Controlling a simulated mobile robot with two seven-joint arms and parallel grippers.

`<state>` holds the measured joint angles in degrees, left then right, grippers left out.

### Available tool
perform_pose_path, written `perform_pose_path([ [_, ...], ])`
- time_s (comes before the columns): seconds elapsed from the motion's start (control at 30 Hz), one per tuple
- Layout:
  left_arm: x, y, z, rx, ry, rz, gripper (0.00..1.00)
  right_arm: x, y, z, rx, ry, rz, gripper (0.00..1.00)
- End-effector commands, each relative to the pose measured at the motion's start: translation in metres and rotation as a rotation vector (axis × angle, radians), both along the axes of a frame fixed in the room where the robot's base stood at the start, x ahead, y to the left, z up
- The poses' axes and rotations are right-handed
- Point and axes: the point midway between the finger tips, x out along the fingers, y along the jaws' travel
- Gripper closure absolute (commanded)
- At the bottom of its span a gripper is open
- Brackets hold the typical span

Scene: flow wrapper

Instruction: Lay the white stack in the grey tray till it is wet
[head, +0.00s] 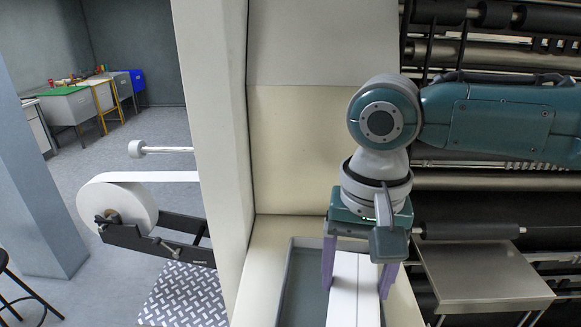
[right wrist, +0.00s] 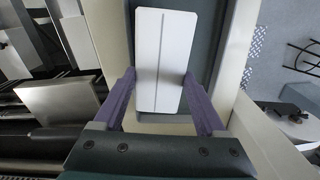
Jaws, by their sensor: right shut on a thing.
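The white stack (head: 343,292) is a flat, oblong block with a line along its length. It shows at the bottom of the head view and in the right wrist view (right wrist: 152,50). My right gripper (head: 357,284) points down with its purple fingers on either side of the stack and is shut on it. The grey tray (head: 305,280) lies under and to the left of the stack in the head view, its right part hidden by the stack and gripper. Whether the stack touches the tray floor I cannot tell. My left gripper is not in view.
The tray stands on a cream ledge (head: 262,265) beside a tall cream panel (head: 212,120). A steel side table (head: 480,270) and machine rollers (head: 470,232) are to the right. A white film roll (head: 125,205) hangs left of the panel.

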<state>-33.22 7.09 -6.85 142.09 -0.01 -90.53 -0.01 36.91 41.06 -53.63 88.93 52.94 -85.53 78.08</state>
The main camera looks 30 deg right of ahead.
Motion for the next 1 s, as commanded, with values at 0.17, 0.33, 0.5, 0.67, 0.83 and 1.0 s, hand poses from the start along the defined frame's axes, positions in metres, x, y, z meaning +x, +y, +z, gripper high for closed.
perform_pose_path([
  [0.17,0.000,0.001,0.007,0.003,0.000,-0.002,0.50,0.019,0.005,0.009,-0.001,-0.001,0.075,0.79],
  [0.33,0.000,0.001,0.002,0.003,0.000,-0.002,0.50,0.021,0.006,0.005,-0.002,-0.001,0.089,0.79],
  [0.5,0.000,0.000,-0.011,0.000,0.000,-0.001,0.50,0.021,0.006,-0.007,-0.002,-0.001,0.088,0.79],
  [0.67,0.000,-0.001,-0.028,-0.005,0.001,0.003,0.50,0.021,0.005,-0.022,-0.002,-0.001,0.087,0.79],
  [0.83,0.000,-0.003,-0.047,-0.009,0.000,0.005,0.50,0.021,0.005,-0.038,-0.003,-0.002,0.087,0.79],
  [1.0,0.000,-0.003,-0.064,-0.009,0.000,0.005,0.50,0.021,0.005,-0.051,-0.003,-0.002,0.088,0.79],
])
